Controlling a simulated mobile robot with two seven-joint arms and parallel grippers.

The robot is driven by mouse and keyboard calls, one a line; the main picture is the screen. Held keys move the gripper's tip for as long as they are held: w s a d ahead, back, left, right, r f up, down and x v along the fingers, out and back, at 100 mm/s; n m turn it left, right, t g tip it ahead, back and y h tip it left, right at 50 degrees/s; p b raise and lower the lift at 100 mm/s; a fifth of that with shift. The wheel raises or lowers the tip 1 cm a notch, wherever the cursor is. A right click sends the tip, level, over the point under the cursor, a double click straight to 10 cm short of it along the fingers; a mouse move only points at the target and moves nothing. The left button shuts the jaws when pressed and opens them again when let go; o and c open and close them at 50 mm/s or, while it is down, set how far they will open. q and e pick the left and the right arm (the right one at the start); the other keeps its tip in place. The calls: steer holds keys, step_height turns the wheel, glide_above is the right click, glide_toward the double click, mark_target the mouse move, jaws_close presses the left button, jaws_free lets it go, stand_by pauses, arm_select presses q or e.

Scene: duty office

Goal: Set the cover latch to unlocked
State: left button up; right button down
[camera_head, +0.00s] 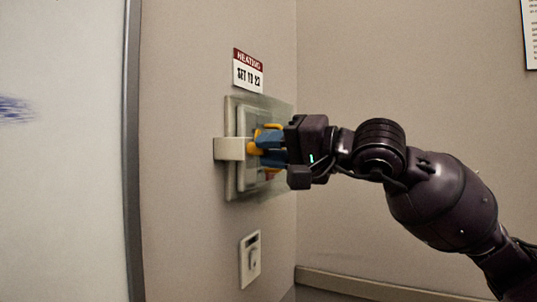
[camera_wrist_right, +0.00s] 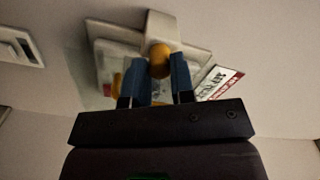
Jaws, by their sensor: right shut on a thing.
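A pale wall unit with a clear cover (camera_head: 285,110) is mounted on the beige wall. A white block (camera_head: 229,149) sticks out at its left side; in the wrist view it also shows (camera_wrist_right: 160,24). A round orange knob (camera_wrist_right: 158,60) sits by this block and appears to be the cover latch. My right gripper (camera_head: 263,147) is shut on the orange knob, with one blue finger on each side. Its fingers hide part of the unit. Whether the latch is locked or unlocked cannot be told. My left gripper is not in view.
A sign (camera_head: 248,72) reading "HEATING SET TO 22" is above the unit. A small white switch plate (camera_head: 250,259) is below it. A whiteboard (camera_head: 60,170) with a grey frame is at the left. The wall corner is close on the right.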

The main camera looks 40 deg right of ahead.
steer(key=shift+n, duration=1.6)
steer(key=c, duration=1.2)
jaws_free()
steer(key=shift+c, duration=0.2)
steer(key=shift+s, duration=0.1)
steer(key=p+v, duration=0.2)
steer(key=v, duration=0.8)
steer(key=shift+s+d, duration=0.2)
steer(key=shift+s, duration=0.05)
